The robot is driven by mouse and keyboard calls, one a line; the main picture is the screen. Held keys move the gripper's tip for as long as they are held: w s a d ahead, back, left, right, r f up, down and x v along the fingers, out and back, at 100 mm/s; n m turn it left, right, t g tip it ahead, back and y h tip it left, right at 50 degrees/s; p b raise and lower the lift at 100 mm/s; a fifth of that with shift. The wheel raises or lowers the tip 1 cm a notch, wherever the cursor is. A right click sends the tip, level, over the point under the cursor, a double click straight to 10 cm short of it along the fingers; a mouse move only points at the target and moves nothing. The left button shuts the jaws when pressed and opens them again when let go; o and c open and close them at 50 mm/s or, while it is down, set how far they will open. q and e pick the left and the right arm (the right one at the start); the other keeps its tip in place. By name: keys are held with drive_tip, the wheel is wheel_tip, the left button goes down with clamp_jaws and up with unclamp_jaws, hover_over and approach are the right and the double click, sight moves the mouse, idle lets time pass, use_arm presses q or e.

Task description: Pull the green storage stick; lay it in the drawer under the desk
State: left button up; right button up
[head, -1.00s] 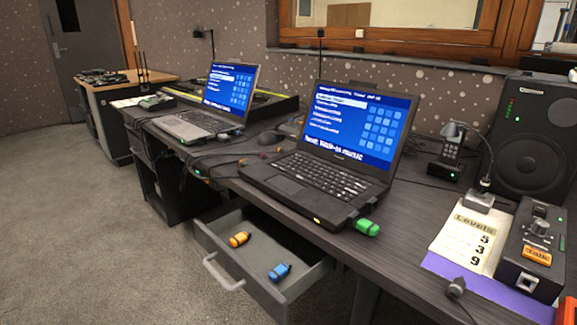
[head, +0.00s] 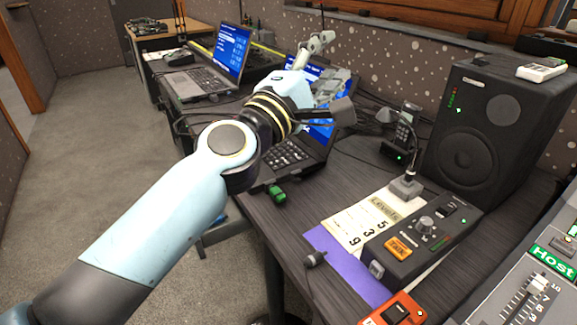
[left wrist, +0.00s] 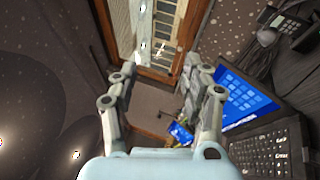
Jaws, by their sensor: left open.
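The green storage stick (head: 276,193) sits at the near side edge of the closer laptop (head: 284,155), apparently plugged in. My left gripper (head: 328,82) is open and empty. It is above that laptop, beyond and higher than the stick, and covers much of the screen. In the left wrist view its two spread fingers (left wrist: 163,82) have nothing between them, and the laptop shows at right. The drawer (head: 222,233) under the desk is pulled out, but my left arm hides most of it. My right gripper is not in view.
A speaker (head: 490,130) stands behind. A cable plug (head: 316,258) lies near the front edge. Another laptop (head: 205,75) is farther left.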

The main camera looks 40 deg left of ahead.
use_arm(q)
drive_tip(key=w+a+f+n+g+y, duration=0.25)
drive_tip(key=a+n+g+y, duration=0.25)
drive_tip(key=a+n+y, duration=0.95)
drive_tip(key=n+g+h, duration=1)
drive_tip(key=n+g, duration=0.5)
drive_tip(key=n, duration=0.1)
approach(280, 193)
drive_tip(key=shift+m, duration=0.25)
drive_tip(key=b+x, duration=0.6)
drive_tip(key=x, duration=0.2)
drive_tip(key=shift+s+f, duration=0.15)
drive_tip(key=shift+a+f+b, duration=0.15)
drive_tip(key=shift+f+b, duration=0.15)
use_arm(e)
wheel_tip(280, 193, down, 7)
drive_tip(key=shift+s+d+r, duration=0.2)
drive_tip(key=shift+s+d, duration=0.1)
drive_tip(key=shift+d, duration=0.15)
use_arm(q)
drive_tip(key=shift+c, duration=0.3)
